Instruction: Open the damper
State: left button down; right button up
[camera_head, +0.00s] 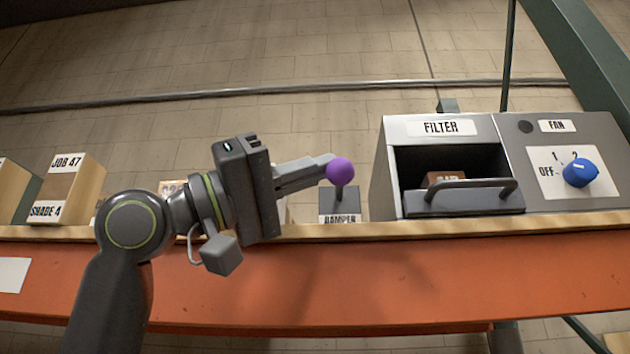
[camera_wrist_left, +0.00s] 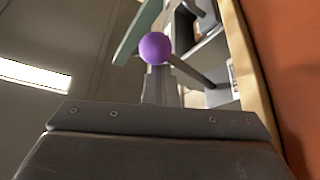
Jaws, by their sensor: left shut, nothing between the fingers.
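The damper is a small grey box (camera_head: 339,202) labelled DAMPER on the shelf, with a lever topped by a purple ball knob (camera_head: 340,171). The lever stands roughly upright. My left gripper (camera_head: 325,163) comes in from the left, its fingers shut and empty, with the tips at the left side of the knob; I cannot tell whether they touch. In the left wrist view the purple knob (camera_wrist_left: 154,48) sits just beyond the shut fingertips (camera_wrist_left: 160,72), and the lever rod runs down to the right. My right gripper is not in view.
Right of the damper stands a grey unit with a FILTER drawer (camera_head: 464,200), pulled partly out with its handle forward. A blue FAN knob (camera_head: 579,173) is at the far right. Boxes, one marked JOB 47 (camera_head: 63,188), stand at the left. An orange beam (camera_head: 400,285) runs along the shelf front.

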pick_arm(q)
notch_tip(320, 180, down, 3)
jog(key=shift+r+b, duration=0.2)
jog(key=shift+b, duration=0.4)
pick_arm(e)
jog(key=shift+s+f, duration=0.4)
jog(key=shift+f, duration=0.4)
pick_arm(q)
jog(key=shift+f, duration=0.1)
